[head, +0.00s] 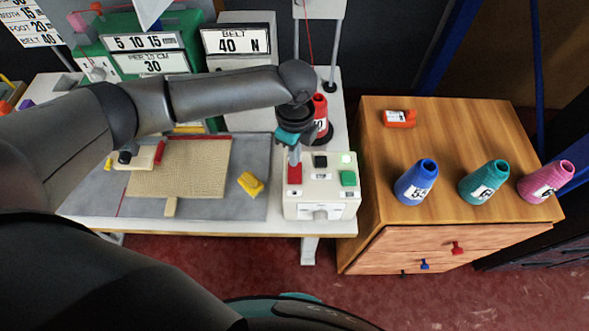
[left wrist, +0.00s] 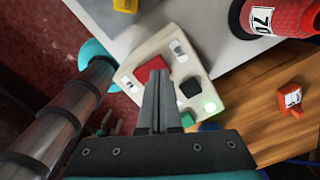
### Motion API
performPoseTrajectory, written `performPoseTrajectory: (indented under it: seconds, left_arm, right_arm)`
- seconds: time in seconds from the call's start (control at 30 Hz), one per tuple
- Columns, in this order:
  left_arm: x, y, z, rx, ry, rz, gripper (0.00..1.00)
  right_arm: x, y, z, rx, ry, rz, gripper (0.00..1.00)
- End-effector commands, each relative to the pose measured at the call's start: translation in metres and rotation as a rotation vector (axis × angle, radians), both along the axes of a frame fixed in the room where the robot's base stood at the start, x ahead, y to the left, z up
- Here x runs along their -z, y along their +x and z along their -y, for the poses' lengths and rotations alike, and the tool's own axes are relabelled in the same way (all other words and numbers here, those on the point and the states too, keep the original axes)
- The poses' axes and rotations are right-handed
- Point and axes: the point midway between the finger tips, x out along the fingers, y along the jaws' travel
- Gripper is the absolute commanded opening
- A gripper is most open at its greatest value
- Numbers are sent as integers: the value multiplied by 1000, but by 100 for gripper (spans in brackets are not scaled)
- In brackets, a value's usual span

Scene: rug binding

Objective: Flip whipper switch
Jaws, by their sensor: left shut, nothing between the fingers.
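A cream control box (head: 318,212) stands at the right end of the white table. On its top are a red switch (head: 295,173), a black switch (head: 320,161), a green switch (head: 347,178) and a lit green lamp (head: 346,159); the switch labels are too small to read. A dial (head: 320,213) is on its front. My left gripper (head: 294,156) points down at the red switch, shut and empty. In the left wrist view its closed fingertips (left wrist: 158,75) overlap the edge of the red switch (left wrist: 149,66); I cannot tell whether they touch. My right gripper is not in view.
A red cone (head: 320,112) stands behind the box. A tan rug piece (head: 190,165) and a yellow block (head: 251,185) lie to its left. A wooden cabinet (head: 440,140) to the right holds blue, teal and pink cones and an orange item (head: 399,118).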

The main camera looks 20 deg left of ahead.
Motion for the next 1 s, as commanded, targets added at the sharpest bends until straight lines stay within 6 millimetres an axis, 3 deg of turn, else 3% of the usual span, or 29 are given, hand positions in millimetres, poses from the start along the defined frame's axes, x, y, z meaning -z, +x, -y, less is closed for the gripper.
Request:
performPoseTrajectory:
  seconds: [1.0]
  left_arm:
    - [12, 0, 0, 0, 0, 0, 0]
  right_arm:
    - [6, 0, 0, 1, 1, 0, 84]
